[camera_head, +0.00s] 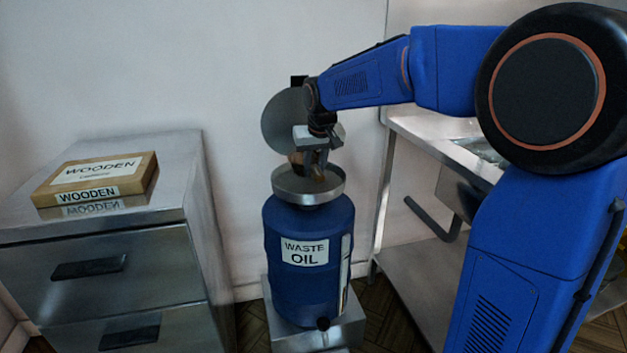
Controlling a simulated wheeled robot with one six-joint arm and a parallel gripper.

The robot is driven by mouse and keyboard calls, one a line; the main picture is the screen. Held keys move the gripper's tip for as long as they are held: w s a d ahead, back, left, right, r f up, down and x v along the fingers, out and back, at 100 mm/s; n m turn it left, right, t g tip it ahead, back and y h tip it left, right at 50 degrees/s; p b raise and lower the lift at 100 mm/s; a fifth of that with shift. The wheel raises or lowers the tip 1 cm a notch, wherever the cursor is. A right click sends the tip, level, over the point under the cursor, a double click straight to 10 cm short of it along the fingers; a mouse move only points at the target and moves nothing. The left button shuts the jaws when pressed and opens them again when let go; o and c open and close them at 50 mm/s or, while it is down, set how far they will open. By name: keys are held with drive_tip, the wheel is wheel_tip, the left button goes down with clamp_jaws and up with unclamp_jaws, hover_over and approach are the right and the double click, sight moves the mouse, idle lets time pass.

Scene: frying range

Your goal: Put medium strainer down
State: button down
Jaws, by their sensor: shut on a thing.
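My gripper (320,172) points down above the blue waste oil drum (300,240), its fingertips at the level of a shallow round metal dish (307,197). The dish looks like the medium strainer and sits level at the drum's top. The gripper is shut on a part of it, and the fingers hide the grip. A small brownish part (296,159) shows beside the fingers. I cannot tell whether the dish's underside rests on the drum or is just above it.
A grey round disc (284,122) stands upright behind my gripper. The drum is on a low metal stand (285,325). At left, a metal drawer cabinet (110,265) carries a box labelled WOODEN (97,180). A metal table (415,125) with a lower shelf stands at right.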

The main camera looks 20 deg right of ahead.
drive_tip(key=shift+f, duration=1.95)
drive_tip(key=c, duration=1.5)
unclamp_jaws()
drive_tip(key=shift+f, duration=0.1)
drive_tip(key=shift+o, duration=0.2)
drive_tip(key=v, duration=1.1)
drive_tip(key=shift+r, duration=0.25)
drive_tip(key=shift+s+r, duration=0.2)
drive_tip(key=shift+r, duration=0.15)
